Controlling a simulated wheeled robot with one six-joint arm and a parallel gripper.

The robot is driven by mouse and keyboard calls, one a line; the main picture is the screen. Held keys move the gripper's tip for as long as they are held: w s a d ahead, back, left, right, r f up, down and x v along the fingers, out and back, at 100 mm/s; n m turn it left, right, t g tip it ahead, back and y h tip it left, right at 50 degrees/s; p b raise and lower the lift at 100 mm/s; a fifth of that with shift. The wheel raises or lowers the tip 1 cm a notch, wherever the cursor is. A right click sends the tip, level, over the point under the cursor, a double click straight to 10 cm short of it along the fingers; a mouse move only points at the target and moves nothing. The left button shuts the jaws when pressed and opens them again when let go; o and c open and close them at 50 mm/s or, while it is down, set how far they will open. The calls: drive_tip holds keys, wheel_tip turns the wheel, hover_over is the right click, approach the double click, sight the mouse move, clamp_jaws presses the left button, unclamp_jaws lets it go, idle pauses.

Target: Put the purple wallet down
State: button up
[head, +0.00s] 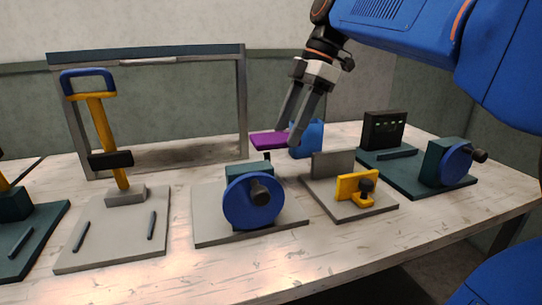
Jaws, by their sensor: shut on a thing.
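The purple wallet (268,140) is a flat, thin slab in the head view, right of centre towards the back of the bench. My gripper (293,138) reaches down from the upper right and is shut on the wallet's right end. The wallet is held roughly level. It appears to be above the table top, behind the blue wheel device, but its exact height is hard to tell. Part of its right end is hidden by the gripper fingers.
A blue-wheeled device (252,200) stands in front of the wallet. A blue block (308,140) is close to the right. A yellow clamp (357,186), a black box (384,130), a yellow lever press (102,140) and a grey frame (244,100) also stand on the pale table (330,250).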

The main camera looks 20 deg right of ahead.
drive_tip(key=w, duration=1.4)
drive_tip(key=shift+s+f, duration=0.1)
drive_tip(key=shift+f, duration=5.9)
drive_tip(key=o, duration=1.1)
drive_tip(key=shift+f, duration=0.15)
drive_tip(key=shift+c, duration=0.2)
